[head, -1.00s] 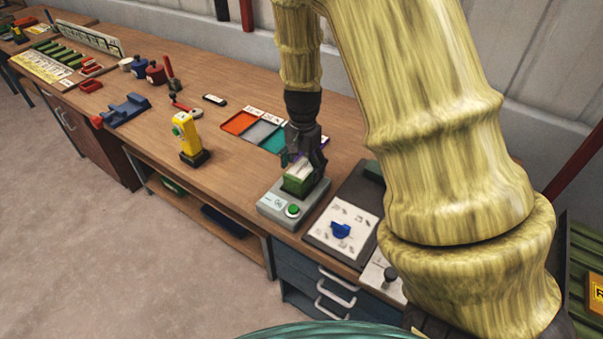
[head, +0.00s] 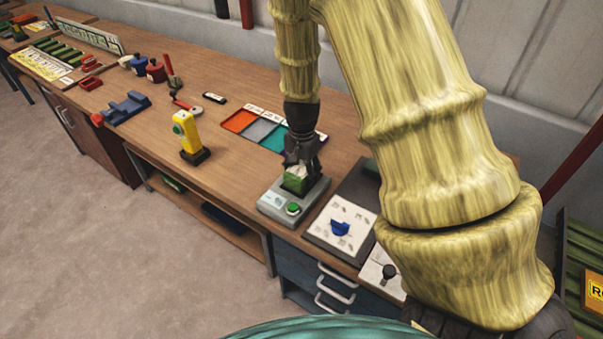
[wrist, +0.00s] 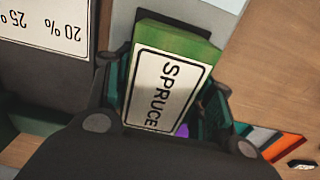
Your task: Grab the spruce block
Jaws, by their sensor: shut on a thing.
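The spruce block is a green block with a white label reading SPRUCE. In the wrist view the spruce block (wrist: 165,88) sits between the two fingers of my gripper (wrist: 165,105), one finger on each side. In the head view my gripper (head: 298,162) points down and is shut on the spruce block (head: 294,184). The block is at the top of a grey device with a green button (head: 268,206). Whether the block touches the device or is slightly above it cannot be told. My gripper hides part of the block.
A panel with a blue knob (head: 341,229) lies right of the device. Orange, grey and teal trays (head: 240,121) lie behind it. A yellow handheld instrument (head: 187,133) stands to the left. A blue holder (head: 125,108) is farther left. The bench between has free room.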

